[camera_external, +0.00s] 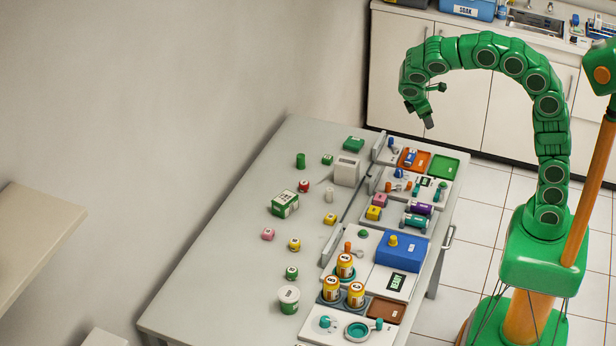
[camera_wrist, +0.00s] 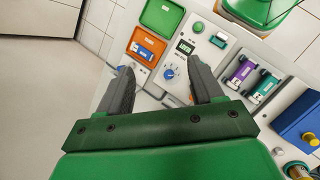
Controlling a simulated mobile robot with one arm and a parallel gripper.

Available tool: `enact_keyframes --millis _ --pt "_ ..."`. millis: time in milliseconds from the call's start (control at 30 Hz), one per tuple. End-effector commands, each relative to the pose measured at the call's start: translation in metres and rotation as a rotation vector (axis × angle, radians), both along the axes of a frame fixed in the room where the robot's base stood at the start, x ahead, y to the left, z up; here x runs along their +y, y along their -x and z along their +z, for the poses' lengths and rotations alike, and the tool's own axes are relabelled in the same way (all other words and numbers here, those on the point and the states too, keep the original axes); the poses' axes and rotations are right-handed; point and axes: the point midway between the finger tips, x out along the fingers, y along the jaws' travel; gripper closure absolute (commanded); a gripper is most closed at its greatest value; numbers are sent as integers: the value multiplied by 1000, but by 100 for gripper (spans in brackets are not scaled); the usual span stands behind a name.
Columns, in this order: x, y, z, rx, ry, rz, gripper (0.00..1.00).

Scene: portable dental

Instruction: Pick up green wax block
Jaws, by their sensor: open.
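Several green things lie on the grey table, and I cannot tell for sure which is the wax block. A flat dark green block (camera_external: 354,144) lies at the far end, with a smaller green block (camera_external: 327,159) nearby. A small green cube (camera_external: 291,272) with a pale label sits towards the near end. My gripper (camera_external: 432,106) is raised high beyond the table's far right corner, open and empty. In the wrist view its two dark fingers (camera_wrist: 158,66) are spread apart above the equipment panels. None of these green blocks is clearly visible there.
A green tray (camera_external: 440,158) and an orange tray (camera_external: 414,168) are on the right-hand panels; the green tray also shows in the wrist view (camera_wrist: 160,15). A green cylinder (camera_external: 300,161), white box (camera_external: 346,171) and green-white carton (camera_external: 285,205) stand on the table. Its left side is clear.

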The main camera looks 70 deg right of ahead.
Motion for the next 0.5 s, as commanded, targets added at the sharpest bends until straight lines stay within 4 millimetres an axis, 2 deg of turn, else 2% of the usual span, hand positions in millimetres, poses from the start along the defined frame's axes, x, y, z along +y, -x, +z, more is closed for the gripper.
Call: enact_keyframes --millis 100,500 --pt "-4 -28 -6 25 32 49 34" --pt "-16 -114 -28 114 139 207 34"
